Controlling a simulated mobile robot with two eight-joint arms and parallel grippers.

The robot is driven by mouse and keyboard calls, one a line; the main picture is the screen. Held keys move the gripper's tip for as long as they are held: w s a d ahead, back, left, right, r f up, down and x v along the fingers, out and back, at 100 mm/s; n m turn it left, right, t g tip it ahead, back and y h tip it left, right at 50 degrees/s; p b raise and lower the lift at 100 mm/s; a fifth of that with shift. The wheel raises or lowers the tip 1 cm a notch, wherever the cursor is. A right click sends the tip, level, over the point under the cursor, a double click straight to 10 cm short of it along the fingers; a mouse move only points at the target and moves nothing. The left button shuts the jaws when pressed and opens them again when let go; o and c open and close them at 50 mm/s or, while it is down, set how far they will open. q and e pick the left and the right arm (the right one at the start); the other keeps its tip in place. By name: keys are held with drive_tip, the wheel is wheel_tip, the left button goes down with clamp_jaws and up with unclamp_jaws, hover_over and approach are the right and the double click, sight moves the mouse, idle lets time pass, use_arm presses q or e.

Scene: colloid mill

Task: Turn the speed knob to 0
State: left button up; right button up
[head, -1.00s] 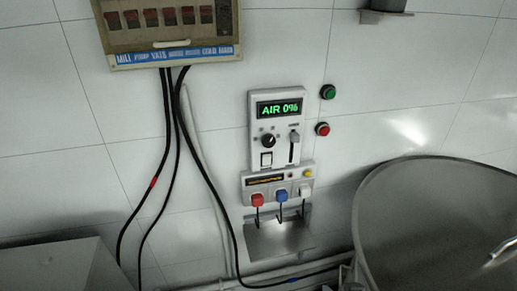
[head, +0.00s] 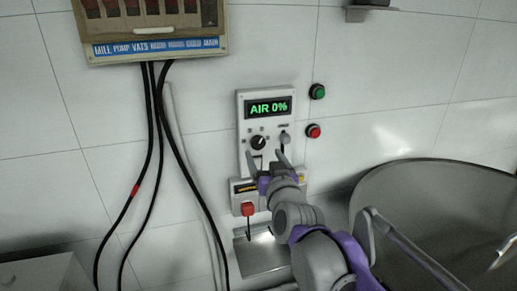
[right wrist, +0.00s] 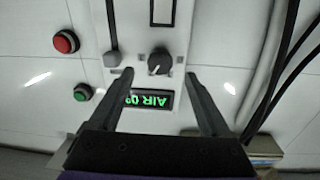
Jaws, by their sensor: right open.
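The black round knob (head: 258,142) sits on the white control panel (head: 242,119), under a display (head: 268,107) reading "AIR 0%". In the right wrist view, which is upside down, the knob (right wrist: 159,61) shows a light pointer mark. My right gripper (head: 266,158) is open in front of the panel, its fingertips just below the knob in the head view. In the right wrist view its fingers (right wrist: 158,75) stand either side of the knob, apart from it. A grey slider handle (head: 285,138) is right of the knob. My left gripper is out of view.
Green (head: 317,91) and red (head: 313,131) buttons are on the wall to the panel's right. A lower box with a red plug (head: 248,209) is partly hidden by my right arm. Black cables (head: 160,110) hang at left. A large steel vat (head: 440,185) stands at right.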

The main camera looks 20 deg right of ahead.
sight(258, 144)
drive_tip(key=w, duration=0.5)
clamp_jaws()
idle(0.4)
